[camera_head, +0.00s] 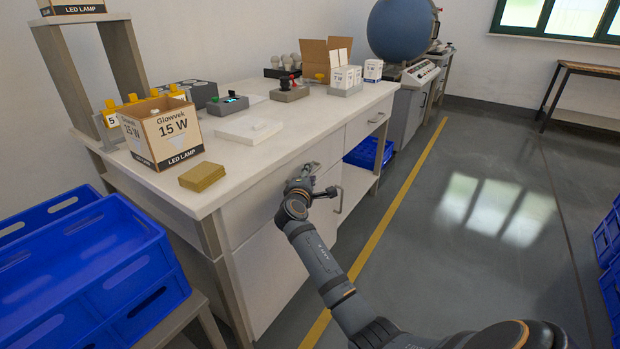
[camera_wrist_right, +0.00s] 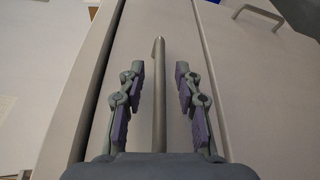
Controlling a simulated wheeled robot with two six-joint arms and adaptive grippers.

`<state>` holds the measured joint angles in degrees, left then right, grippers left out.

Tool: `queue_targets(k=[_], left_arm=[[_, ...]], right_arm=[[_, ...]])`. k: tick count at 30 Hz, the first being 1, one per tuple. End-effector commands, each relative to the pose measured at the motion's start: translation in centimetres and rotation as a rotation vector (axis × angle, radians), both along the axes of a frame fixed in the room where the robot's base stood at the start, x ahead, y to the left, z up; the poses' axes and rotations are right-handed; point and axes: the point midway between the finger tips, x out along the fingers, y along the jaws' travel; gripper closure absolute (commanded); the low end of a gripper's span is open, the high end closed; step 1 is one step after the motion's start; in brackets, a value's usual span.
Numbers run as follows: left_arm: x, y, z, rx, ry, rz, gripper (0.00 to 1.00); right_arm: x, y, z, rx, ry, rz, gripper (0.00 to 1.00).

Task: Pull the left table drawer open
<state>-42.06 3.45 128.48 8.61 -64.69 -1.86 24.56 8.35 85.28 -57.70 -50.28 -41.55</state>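The left table drawer (camera_head: 258,205) is a pale front under the white tabletop. It looks closed, roughly flush with the table's front. My right gripper (camera_head: 304,178) is at the drawer's bar handle (camera_head: 312,167), which it partly hides in the head view. In the right wrist view, the metal handle (camera_wrist_right: 160,95) runs lengthwise between the two fingers of my right gripper (camera_wrist_right: 160,70). The fingers are open, with a gap on each side of the bar. The drawer front (camera_wrist_right: 135,40) lies behind them. My left gripper is not in view.
A cabinet door with its own handle (camera_head: 338,200) is below the drawer. Another drawer (camera_head: 365,124) is to the right. On the tabletop (camera_head: 235,165) stand a Glowvek box (camera_head: 160,130) and a brown block (camera_head: 201,176). Blue crates (camera_head: 90,270) stand at left.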

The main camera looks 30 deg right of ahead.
Motion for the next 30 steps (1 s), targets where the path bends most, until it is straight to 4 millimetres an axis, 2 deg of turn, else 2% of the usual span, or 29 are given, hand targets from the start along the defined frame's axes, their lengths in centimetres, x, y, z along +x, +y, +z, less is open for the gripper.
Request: queue_targets(k=[10,18,30], left_arm=[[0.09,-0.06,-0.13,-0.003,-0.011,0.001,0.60],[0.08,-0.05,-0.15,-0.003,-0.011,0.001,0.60],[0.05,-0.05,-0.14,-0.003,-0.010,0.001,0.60]], right_arm=[[0.45,-0.49,-0.02,0.001,-0.001,0.000,0.66],[0.43,-0.46,-0.05,0.001,-0.001,0.000,1.00],[0.40,-0.46,-0.06,0.002,0.000,0.001,1.00]])
